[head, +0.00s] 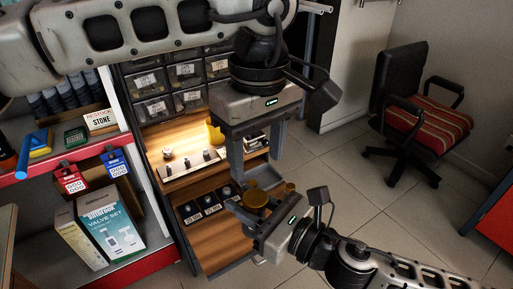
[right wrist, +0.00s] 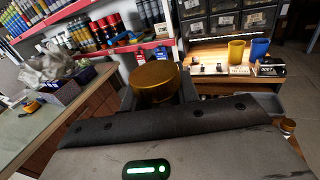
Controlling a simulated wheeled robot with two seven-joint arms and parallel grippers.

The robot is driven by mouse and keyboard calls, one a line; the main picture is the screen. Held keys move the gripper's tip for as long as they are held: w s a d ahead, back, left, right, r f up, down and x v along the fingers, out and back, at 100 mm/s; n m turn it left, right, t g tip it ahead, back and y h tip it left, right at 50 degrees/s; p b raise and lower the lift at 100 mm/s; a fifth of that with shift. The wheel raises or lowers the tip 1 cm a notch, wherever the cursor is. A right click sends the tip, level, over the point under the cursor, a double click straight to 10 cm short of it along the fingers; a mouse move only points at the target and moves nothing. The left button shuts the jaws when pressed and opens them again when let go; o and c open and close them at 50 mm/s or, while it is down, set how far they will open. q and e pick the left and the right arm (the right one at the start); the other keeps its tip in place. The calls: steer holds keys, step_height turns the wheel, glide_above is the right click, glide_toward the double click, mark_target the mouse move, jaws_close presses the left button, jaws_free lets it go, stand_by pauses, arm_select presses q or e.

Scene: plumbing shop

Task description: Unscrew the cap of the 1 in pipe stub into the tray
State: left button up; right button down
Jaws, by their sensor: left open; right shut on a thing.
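My right gripper (head: 252,212) is shut on a brass-coloured round piece (head: 256,199), which looks like the pipe stub with a wide cap-like top. In the right wrist view this piece (right wrist: 155,80) stands between the fingers; the seam between cap and stub cannot be made out. My left gripper (head: 257,155) is open and empty, pointing down above the held piece and apart from it. A grey tray (head: 264,174) lies behind the held piece, partly hidden by my left gripper's fingers. It also shows in the right wrist view (right wrist: 264,104).
A smaller brass-coloured piece (head: 289,187) stands right of the held one. The wooden bench (head: 222,246) carries labelled fittings (head: 208,206) and a yellow cup (head: 215,132). Drawer bins stand behind. A red-edged shelf with boxes (head: 110,235) is left; a chair (head: 420,115) is right.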

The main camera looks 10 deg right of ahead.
mark_target(255, 197)
arm_select(q)
steer(key=shift+f+m, duration=0.15)
steer(key=shift+m, duration=0.35)
step_height(255, 197, down, 8)
steer(key=shift+a+r, duration=0.15)
